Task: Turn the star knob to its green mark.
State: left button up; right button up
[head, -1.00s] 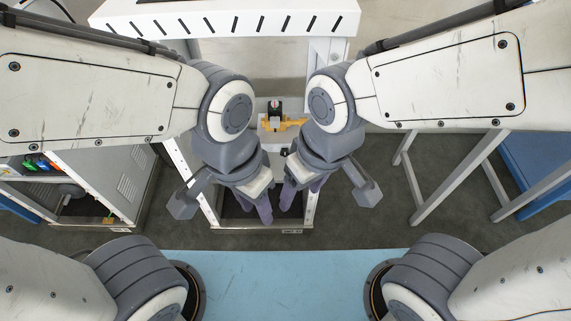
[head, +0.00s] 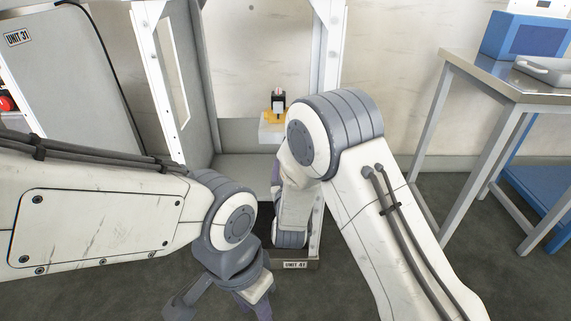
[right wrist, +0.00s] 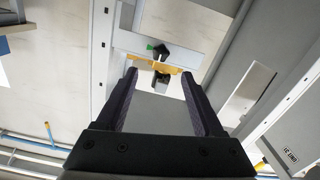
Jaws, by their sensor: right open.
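A small dark knob-like part (right wrist: 161,51) shows in the right wrist view, with a green spot (right wrist: 150,46) beside it. A yellow piece (right wrist: 153,65) lies across just below it. In the head view a black part (head: 278,97) with a red and white face stands above the yellow piece (head: 270,116) on a white block (head: 271,132). The knob's star shape is too small to make out. My right gripper (right wrist: 159,74) is open and empty, its fingers framing the yellow piece from a distance. My left gripper (head: 256,301) hangs low; its finger gap is unclear.
A white upright (head: 330,60) stands right of the block, behind my right arm. A grey cabinet (head: 70,70) is at left. A metal table (head: 500,82) with a blue box (head: 525,38) stands at right. Bare floor lies between.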

jog(key=w+b, duration=0.1)
jog(key=w, duration=0.9)
jog(key=shift+w, duration=0.2)
jog(key=shift+a, duration=0.1)
grip_shut()
